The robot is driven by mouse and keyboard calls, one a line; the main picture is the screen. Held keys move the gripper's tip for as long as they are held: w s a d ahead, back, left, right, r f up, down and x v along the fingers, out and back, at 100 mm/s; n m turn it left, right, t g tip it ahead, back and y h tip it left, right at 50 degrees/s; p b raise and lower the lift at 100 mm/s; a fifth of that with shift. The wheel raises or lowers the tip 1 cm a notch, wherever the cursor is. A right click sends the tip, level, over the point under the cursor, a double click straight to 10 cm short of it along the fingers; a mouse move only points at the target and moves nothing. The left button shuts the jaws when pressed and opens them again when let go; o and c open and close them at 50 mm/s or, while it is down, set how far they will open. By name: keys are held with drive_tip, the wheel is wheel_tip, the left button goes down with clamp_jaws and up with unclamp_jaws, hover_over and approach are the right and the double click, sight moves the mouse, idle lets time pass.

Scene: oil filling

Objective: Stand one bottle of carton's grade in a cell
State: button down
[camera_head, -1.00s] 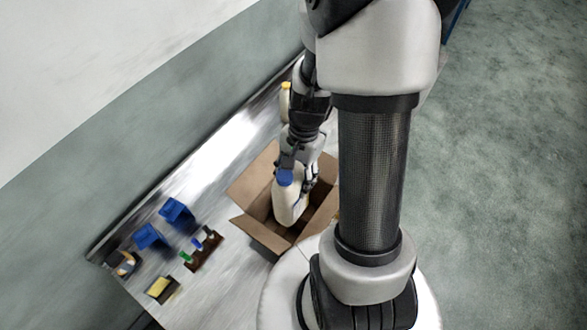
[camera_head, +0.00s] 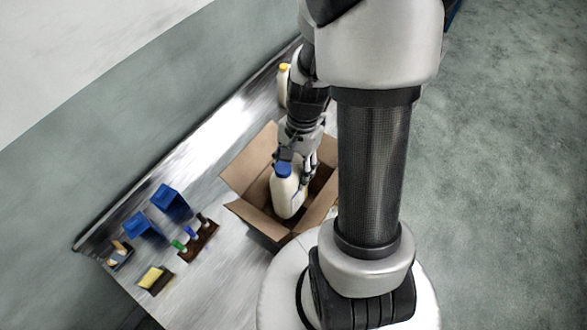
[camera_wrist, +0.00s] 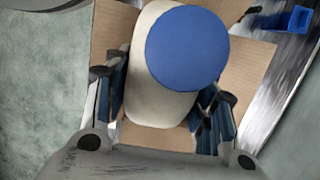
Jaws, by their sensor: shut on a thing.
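A cream bottle with a blue cap (camera_head: 286,192) is held by my gripper (camera_head: 298,168), upright or nearly so, over and partly inside the open cardboard carton (camera_head: 243,212). In the wrist view the blue cap (camera_wrist: 187,48) and cream body (camera_wrist: 158,108) lie between the two fingers of my gripper (camera_wrist: 160,105), which is shut on the bottle. The carton flaps (camera_wrist: 252,72) spread around it. The carton's cells and floor are mostly hidden, and I cannot tell whether the bottle touches the bottom. A yellow-capped bottle (camera_head: 283,85) stands on the bench behind my arm.
The metal bench (camera_head: 213,235) holds two blue bins (camera_head: 166,197), a dark rack with green, blue and dark-topped items (camera_head: 196,240), a yellow sponge-like block (camera_head: 152,277) and a small dark container (camera_head: 119,256). A wall runs along the bench's back.

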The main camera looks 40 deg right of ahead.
drive_tip(key=shift+f+b, duration=6.5)
drive_tip(key=shift+f, duration=1.45)
wheel_tip(320, 180, down, 12)
drive_tip(key=b, duration=0.9)
drive_tip(key=shift+b, duration=0.35)
drive_tip(key=c, duration=0.6)
unclamp_jaws()
drive_tip(key=shift+r, duration=0.1)
